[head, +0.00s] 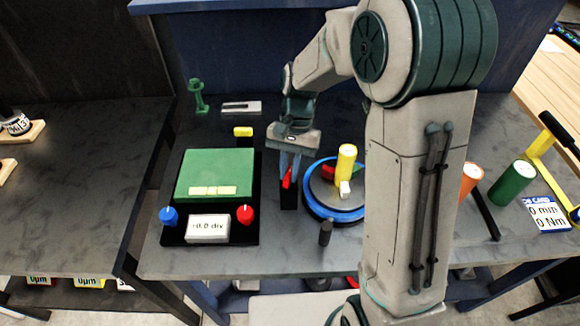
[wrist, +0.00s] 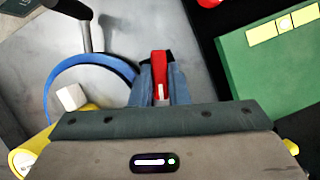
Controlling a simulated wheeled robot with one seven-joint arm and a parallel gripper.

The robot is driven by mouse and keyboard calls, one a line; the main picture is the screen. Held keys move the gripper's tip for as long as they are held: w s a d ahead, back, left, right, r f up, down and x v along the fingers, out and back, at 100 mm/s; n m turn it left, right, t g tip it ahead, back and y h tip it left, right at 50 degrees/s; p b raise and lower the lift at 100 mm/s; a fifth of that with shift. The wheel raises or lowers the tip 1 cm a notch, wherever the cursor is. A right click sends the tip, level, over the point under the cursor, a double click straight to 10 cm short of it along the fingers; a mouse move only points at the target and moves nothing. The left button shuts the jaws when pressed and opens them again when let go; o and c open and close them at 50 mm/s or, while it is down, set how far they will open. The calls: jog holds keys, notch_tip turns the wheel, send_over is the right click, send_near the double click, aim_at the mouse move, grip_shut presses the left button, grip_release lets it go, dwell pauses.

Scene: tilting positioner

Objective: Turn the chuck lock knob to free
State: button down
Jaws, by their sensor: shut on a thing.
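My gripper (head: 289,170) is over the dark table, just left of the round chuck (head: 318,212) with its blue rim. Its fingers are shut on a red knob (head: 287,179), which stands on a black block (head: 288,199). In the wrist view the red knob (wrist: 160,66) sits between the blue-grey fingertips (wrist: 160,90), with a white mark on its near part. The blue chuck rim (wrist: 92,60) curves to the left of the fingers there. The fingers hide parts of the knob, and no lettering for free or locked is readable.
A yellow cylinder (head: 346,162) and a small white block (head: 345,188) are on the chuck. A black panel with a green plate (head: 215,174), blue knob (head: 168,215), red knob (head: 245,213) and display (head: 207,229) lies left.

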jog(key=shift+a+n+h, duration=0.15)
jog(key=shift+n+h, duration=0.55)
jog(key=shift+n, duration=1.2)
jog(key=c, duration=1.4)
grip_release()
jog(key=v, duration=1.4)
jog(key=shift+b, duration=0.35)
jog(key=shift+w+f, duration=0.15)
jog(key=s+d+f+t, duration=0.1)
jog(key=s+d+t, duration=0.2)
jog(key=s+d, duration=0.3)
jog(key=s+d+f+t, duration=0.1)
jog(key=s+d+t, duration=0.3)
jog(key=s, duration=0.8)
jog(key=shift+s+d+t, duration=0.15)
jog(key=shift+d+t, duration=0.15)
jog(key=shift+d, duration=0.65)
